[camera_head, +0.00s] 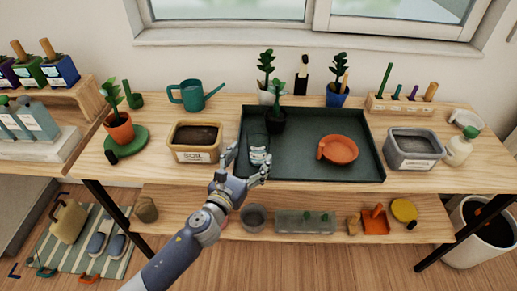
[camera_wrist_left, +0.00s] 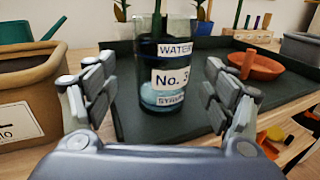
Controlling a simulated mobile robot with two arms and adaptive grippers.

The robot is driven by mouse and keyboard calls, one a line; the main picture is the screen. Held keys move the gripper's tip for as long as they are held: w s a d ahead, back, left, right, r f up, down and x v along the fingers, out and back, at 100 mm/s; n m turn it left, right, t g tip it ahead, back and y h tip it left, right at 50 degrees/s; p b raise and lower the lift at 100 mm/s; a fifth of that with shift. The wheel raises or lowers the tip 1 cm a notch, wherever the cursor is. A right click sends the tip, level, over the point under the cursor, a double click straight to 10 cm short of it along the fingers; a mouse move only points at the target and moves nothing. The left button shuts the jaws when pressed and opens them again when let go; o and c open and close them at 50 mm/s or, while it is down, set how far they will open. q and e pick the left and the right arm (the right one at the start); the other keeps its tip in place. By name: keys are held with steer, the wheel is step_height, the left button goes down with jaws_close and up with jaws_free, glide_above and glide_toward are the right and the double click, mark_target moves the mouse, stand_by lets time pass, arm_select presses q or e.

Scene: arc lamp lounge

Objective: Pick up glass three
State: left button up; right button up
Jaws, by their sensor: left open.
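Glass three (camera_wrist_left: 163,80) is a clear glass whose labels read "WATER", "No. 3" and "SYRUP", the last partly cut off. It stands upright at the front left of the dark green tray (camera_wrist_left: 272,97). In the head view the glass (camera_head: 258,156) is small, just beyond my left gripper (camera_head: 246,168). In the left wrist view, my left gripper (camera_wrist_left: 160,105) is open, with one finger on each side of the glass. I see a gap between each finger and the glass. Nothing is held. My right gripper is not in view.
A soil bin (camera_head: 196,154) stands close left of the tray (camera_head: 365,122). A dark potted plant (camera_head: 275,122) stands behind the glass, and an orange saucer (camera_head: 338,149) lies to the right. A grey bin (camera_head: 412,160) stands right of the tray.

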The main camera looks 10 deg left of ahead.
mark_target(253, 153)
arm_select(q)
steer(key=x, duration=0.5)
steer(key=shift+d+r, duration=0.15)
steer(key=shift+s, duration=0.1)
steer(key=shift+c, duration=0.4)
steer(key=c, duration=1.3)
